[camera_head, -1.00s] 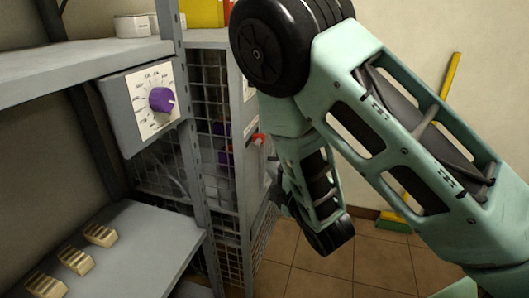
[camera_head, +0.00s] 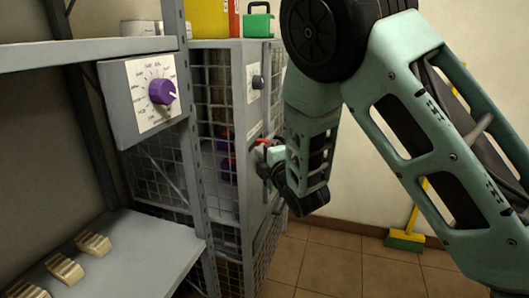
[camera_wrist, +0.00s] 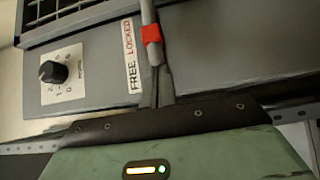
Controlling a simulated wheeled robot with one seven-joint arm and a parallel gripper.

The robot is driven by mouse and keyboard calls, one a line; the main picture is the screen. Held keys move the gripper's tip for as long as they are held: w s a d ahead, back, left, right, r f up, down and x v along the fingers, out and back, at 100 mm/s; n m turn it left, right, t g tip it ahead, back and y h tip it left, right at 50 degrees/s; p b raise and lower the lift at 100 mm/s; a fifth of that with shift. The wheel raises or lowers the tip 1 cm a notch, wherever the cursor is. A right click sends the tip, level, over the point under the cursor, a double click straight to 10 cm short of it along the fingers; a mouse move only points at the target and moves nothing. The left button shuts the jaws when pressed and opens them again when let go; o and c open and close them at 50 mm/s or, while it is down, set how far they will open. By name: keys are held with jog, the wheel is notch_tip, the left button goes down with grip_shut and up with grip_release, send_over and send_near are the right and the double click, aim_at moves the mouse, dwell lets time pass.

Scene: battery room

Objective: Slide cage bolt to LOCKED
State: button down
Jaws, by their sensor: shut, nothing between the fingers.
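The cage bolt (camera_wrist: 154,54) is a grey rod with a red band, on the grey cage door. The red part (camera_head: 263,142) also shows in the head view, on the door's right-hand face. In the wrist view a label (camera_wrist: 130,55) beside the rod reads FREE nearer my gripper and LOCKED farther away; the red band is beside LOCKED. My gripper (camera_wrist: 163,88) is shut and empty, its dark fingers in line with the rod's near end. In the head view my gripper (camera_head: 268,160) is just below the red part. I cannot tell whether they touch.
A dial (camera_wrist: 53,72) on a white plate sits left of the label. A shelf unit with a purple knob (camera_head: 162,91) stands at the left. Tan blocks (camera_head: 65,267) lie on the lower shelf. A broom (camera_head: 406,240) leans on the far wall; floor before it is clear.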

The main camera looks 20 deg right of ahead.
aim_at(261, 143)
jog(key=shift+w+d, duration=0.75)
jog(key=shift+w, duration=0.2)
